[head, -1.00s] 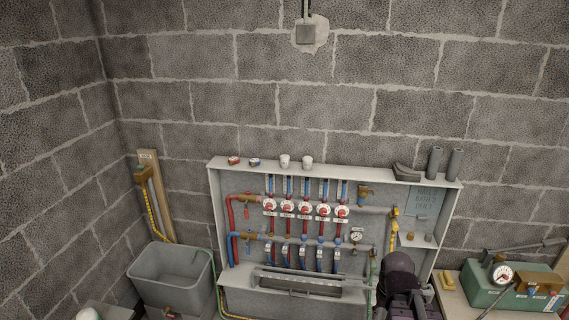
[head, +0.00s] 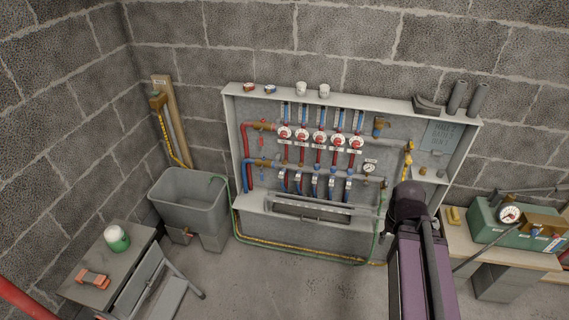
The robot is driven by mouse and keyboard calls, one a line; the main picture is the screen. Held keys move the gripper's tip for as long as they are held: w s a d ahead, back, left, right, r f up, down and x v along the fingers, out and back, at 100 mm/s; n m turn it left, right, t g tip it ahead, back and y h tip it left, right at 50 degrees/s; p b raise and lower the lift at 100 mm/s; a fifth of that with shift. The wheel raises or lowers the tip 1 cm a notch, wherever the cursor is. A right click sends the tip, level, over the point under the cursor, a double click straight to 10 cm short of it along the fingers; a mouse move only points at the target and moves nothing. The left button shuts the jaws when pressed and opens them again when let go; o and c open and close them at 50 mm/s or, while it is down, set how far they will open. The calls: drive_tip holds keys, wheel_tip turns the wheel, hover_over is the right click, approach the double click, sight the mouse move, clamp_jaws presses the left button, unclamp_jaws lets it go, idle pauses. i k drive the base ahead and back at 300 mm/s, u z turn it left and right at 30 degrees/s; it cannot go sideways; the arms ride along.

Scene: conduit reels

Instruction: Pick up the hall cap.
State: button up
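An open grey manifold cabinet (head: 233,150) stands against the block wall. Inside it, a row of several red-and-white round caps (head: 320,139) sits along the upper pipe, each with a small white label. The labels are too small to read, so I cannot tell which is the hall cap. Two white cup-shaped pieces (head: 301,88) stand on the cabinet's top ledge. My purple and dark arm rises at the lower right, in front of the cabinet's right end. My gripper does not show.
A grey tub (head: 189,205) stands left of the cabinet. A table (head: 130,262) with a green-and-white tub (head: 117,238) is at lower left, a folding step (head: 158,285) beside it. A bench (head: 485,255) with a green gauge box (head: 490,226) is at right. Floor before the cabinet is clear.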

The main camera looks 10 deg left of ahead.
sight(301, 85)
drive_tip(key=k, duration=0.65)
drive_tip(key=z, duration=0.45)
drive_tip(key=i, duration=1.8)
drive_tip(key=u, duration=0.6)
